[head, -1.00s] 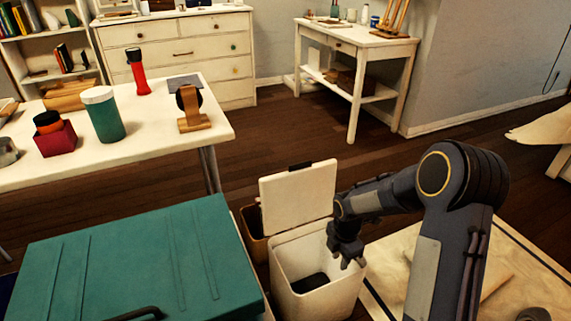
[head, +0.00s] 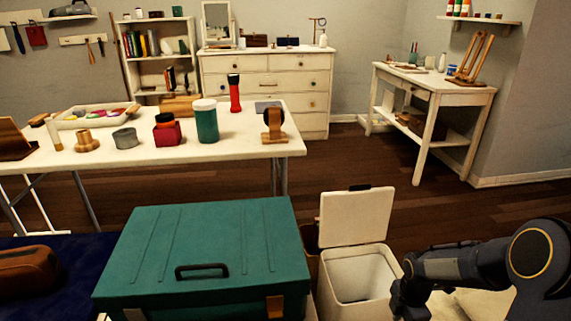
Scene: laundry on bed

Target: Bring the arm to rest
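My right arm comes in from the lower right. Its gripper (head: 402,303) hangs low at the right side of the white bin, near the picture's bottom edge; its fingertips are too dark and cut off to tell whether they are open or shut. My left arm and gripper are not in view.
A teal chest (head: 215,245) with a dark handle stands left of the bin. A white table (head: 235,146) behind it holds a green jar (head: 206,122), a red flashlight (head: 235,95) and other items. Dark wooden floor (head: 330,165) is free behind the bin.

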